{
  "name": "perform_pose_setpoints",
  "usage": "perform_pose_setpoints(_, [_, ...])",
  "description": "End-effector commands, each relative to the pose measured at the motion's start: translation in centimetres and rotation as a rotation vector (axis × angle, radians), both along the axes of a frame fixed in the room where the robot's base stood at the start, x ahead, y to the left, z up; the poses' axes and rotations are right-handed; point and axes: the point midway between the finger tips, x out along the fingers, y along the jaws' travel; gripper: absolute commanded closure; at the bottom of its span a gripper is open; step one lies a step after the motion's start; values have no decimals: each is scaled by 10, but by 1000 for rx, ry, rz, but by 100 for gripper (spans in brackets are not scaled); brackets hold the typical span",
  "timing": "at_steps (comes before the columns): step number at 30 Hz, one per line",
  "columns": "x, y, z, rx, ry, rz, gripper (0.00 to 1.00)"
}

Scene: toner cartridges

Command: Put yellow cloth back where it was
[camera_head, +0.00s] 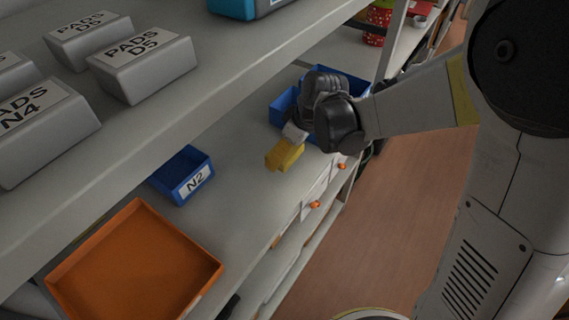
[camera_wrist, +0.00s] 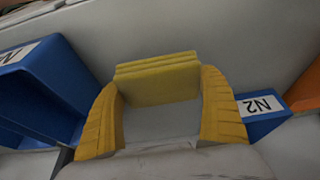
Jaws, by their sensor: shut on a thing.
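The yellow cloth (camera_wrist: 157,82) is a folded, layered block between the two yellow ridged fingers of my gripper (camera_wrist: 160,98) in the wrist view. The fingers are closed on its two sides. In the head view my gripper (camera_head: 286,153) points down-left over the middle shelf, between two open blue bins (camera_head: 283,108) and the blue N2 bin (camera_head: 186,178). There, cloth and yellow fingers blend together. I cannot tell whether the cloth touches the shelf.
An orange tray (camera_head: 135,268) lies at the lower left of the shelf (camera_head: 232,190). Grey PADS boxes (camera_head: 142,68) stand on the upper shelf, which overhangs at the left. Bare shelf lies between the N2 bin and my gripper. Orange-knobbed fronts (camera_head: 315,204) are below.

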Motion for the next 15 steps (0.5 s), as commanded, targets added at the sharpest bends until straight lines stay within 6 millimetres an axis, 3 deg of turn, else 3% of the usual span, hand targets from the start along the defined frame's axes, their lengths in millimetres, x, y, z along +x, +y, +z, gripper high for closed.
perform_pose_setpoints(9, [0, 0, -41, 0, 0, 0, 47])
perform_pose_setpoints(15, [0, 0, -39, 0, 0, 0, 47])
